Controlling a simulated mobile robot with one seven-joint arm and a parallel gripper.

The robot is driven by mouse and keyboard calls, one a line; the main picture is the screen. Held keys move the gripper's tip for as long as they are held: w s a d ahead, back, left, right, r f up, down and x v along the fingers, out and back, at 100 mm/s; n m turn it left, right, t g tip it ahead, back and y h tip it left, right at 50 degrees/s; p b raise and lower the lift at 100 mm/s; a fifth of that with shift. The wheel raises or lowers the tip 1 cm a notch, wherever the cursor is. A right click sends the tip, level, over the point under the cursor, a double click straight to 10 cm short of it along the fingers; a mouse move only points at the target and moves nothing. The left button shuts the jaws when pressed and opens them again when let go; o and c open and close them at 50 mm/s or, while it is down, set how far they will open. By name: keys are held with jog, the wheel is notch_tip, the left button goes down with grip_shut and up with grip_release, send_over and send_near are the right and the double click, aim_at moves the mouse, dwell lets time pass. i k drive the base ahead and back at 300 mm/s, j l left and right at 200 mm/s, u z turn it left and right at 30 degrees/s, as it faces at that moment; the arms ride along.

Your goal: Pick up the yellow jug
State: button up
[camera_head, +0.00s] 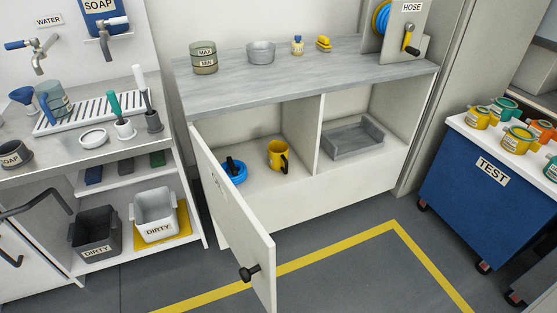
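The yellow jug (276,153) stands upright inside the left compartment of the low cabinet. Its dark handle (285,162) is on its right side. The cabinet door (235,215) is swung open toward the front, with a black knob (249,273) near its lower end. A blue round thing with a black part (235,171) lies to the left of the jug, partly behind the door. My gripper is not in view.
The right compartment holds a grey tray (352,140). Containers, including a grey bowl (261,52), stand on the cabinet top (330,65). A blue TEST cart (480,185) stands right, a sink unit (90,150) left. The open door juts over the floor; floor (350,270) right of it is clear.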

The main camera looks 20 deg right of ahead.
aim_at(277, 151)
jog(key=l, duration=0.45)
jog(key=k+l+z, duration=0.15)
jog(key=l, duration=0.3)
jog(key=i+l, duration=0.15)
jog(key=l, duration=0.2)
jog(key=i+l+z, duration=0.15)
jog(key=l, duration=0.2)
jog(key=i+l, duration=0.15)
jog(key=l, duration=0.15)
jog(key=i+l, duration=0.2)
jog(key=i, duration=0.35)
jog(key=i+l+z, duration=0.1)
jog(key=i, duration=0.45)
jog(key=i+l+z, duration=0.1)
jog(key=i, duration=0.4)
jog(key=l, duration=0.1)
